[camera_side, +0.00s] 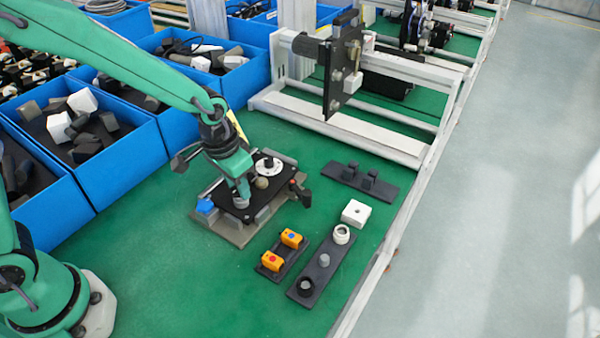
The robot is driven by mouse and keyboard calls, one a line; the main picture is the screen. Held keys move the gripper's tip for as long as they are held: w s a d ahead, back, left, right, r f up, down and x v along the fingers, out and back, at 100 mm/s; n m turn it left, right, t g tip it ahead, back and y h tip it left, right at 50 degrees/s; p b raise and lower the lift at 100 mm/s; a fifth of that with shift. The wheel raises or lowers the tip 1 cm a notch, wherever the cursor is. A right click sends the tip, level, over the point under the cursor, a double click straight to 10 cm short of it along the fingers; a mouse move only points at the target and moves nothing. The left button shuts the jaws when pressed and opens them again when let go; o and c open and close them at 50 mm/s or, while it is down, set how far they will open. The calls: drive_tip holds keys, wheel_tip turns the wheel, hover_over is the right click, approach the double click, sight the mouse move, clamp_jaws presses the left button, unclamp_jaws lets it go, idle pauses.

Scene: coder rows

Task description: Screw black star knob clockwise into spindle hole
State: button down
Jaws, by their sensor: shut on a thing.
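My gripper (241,201) points down over the near left part of a black plate (262,204) on a grey fixture base (222,229). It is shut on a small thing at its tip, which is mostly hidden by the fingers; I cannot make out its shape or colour. I cannot tell the black star knob for sure, and the spindle hole is not visible. A white disc (268,166) with a dark centre sits on the plate behind the gripper. A round tan knob (262,183) stands just right of the gripper.
A black handle (301,192) sticks out at the fixture's right; a blue block (205,206) is at its left corner. Dark trays hold orange boxes (291,239) and a white ring (341,234). Blue bins (120,165) stand left. Green bench is clear in front.

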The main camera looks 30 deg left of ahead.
drive_tip(key=c, duration=2.2)
unclamp_jaws()
drive_tip(key=shift+m, duration=2)
drive_tip(key=c, duration=2.2)
unclamp_jaws()
drive_tip(key=shift+a, duration=0.1)
drive_tip(key=c, duration=2.2)
unclamp_jaws()
drive_tip(key=shift+m, duration=0.8)
drive_tip(key=c, duration=2.2)
unclamp_jaws()
drive_tip(key=shift+w+a+m, duration=0.15)
drive_tip(key=shift+m, duration=2.15)
drive_tip(key=c, duration=2.2)
unclamp_jaws()
drive_tip(key=c, duration=2.2)
unclamp_jaws()
drive_tip(key=shift+m, duration=0.4)
drive_tip(key=c, duration=2.2)
unclamp_jaws()
drive_tip(key=m, duration=0.5)
drive_tip(key=shift+w, duration=0.2)
drive_tip(key=c, duration=2.2)
unclamp_jaws()
drive_tip(key=shift+m, duration=0.4)
drive_tip(key=c, duration=2.2)
unclamp_jaws()
drive_tip(key=shift+w+m+g, duration=0.15)
drive_tip(key=shift+m+g, duration=0.15)
drive_tip(key=shift+m, duration=2.6)
